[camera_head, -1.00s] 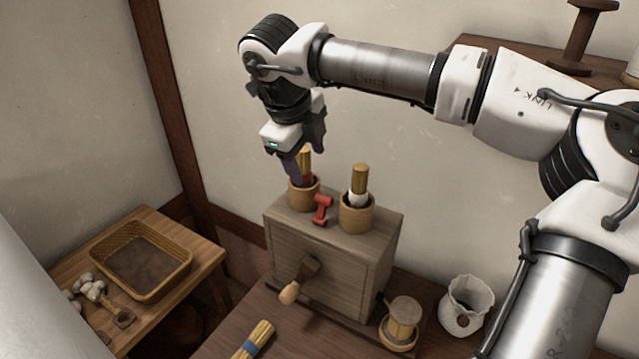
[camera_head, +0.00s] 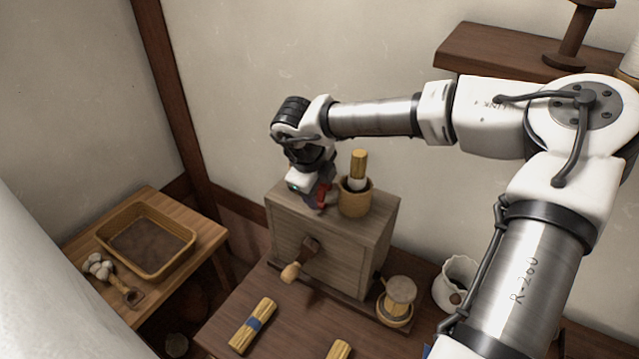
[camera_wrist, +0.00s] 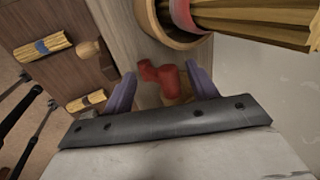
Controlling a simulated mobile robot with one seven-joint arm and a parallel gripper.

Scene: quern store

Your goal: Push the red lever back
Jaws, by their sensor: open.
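The red lever (camera_head: 321,199) stands on top of a wooden cabinet (camera_head: 347,240), mostly hidden by my gripper in the head view. In the wrist view the red lever (camera_wrist: 160,76) shows between the two purple fingers. My gripper (camera_wrist: 162,92) is open, with one finger on each side of the lever. I cannot tell whether a finger touches it. In the head view my gripper (camera_head: 312,192) is low over the cabinet top.
A wooden cup (camera_head: 355,202) holding a brush stands right of the lever on the cabinet top. A wooden crank handle (camera_head: 291,272) sticks out of the cabinet front. A basket (camera_head: 187,262) stands on the side table at left. Straw bundles (camera_head: 252,326) lie in front.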

